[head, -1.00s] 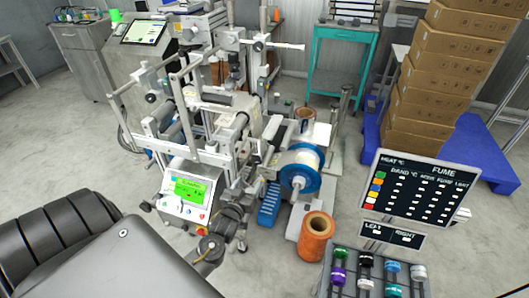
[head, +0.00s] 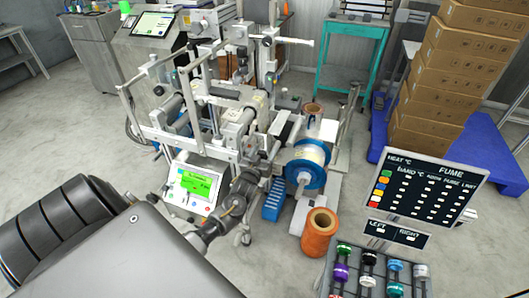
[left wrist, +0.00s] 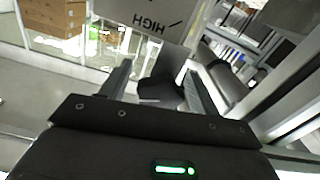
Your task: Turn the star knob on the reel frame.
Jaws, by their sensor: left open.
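The reel frame (head: 235,115) is a grey and white machine with rails, rollers and a green-lit screen box (head: 192,188). My left gripper (head: 256,165) reaches its front right side, close to the frame; its fingers are small and hard to make out there. In the left wrist view the left gripper (left wrist: 158,88) is open, its two fingers apart. A dark grey shape (left wrist: 160,92), possibly the star knob, shows between the fingers; I cannot tell whether they touch it. The star knob is not clearly seen in the head view. My right gripper is not in view.
A blue-flanged reel (head: 303,165) sits right of my gripper, with an orange roll (head: 320,232) on the floor before it. A panel marked FUME (head: 425,195) stands at right. Boxes (head: 450,75) are stacked on a blue pallet (head: 485,148). Floor at left is clear.

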